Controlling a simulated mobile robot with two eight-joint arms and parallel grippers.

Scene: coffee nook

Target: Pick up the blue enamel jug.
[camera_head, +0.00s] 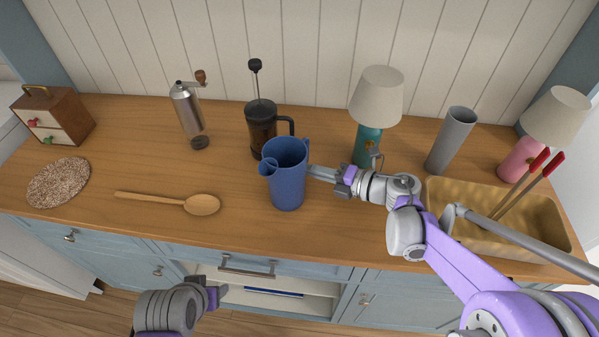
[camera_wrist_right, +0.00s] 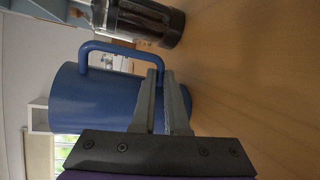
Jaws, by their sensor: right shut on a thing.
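The blue enamel jug (camera_head: 288,182) is upright near the middle of the wooden counter, with its spout to the left. I cannot tell whether its base touches the wood. My right gripper (camera_head: 318,172) reaches it from the right and is shut on it, at the handle side. In the right wrist view, the jug (camera_wrist_right: 95,105) lies sideways in the picture, and its looped handle runs to the fingers of the right gripper (camera_wrist_right: 163,80). The exact part gripped is hard to see. My left gripper (camera_head: 216,293) is low in front of the drawers, away from the jug; its opening is unclear.
A French press (camera_head: 262,126) stands close behind the jug. A teal lamp (camera_head: 367,145) is behind my right gripper, and a grey cylinder (camera_head: 452,140) and tan basket (camera_head: 440,190) are to the right. A wooden spoon (camera_head: 202,205) lies to the left, with bare counter around it.

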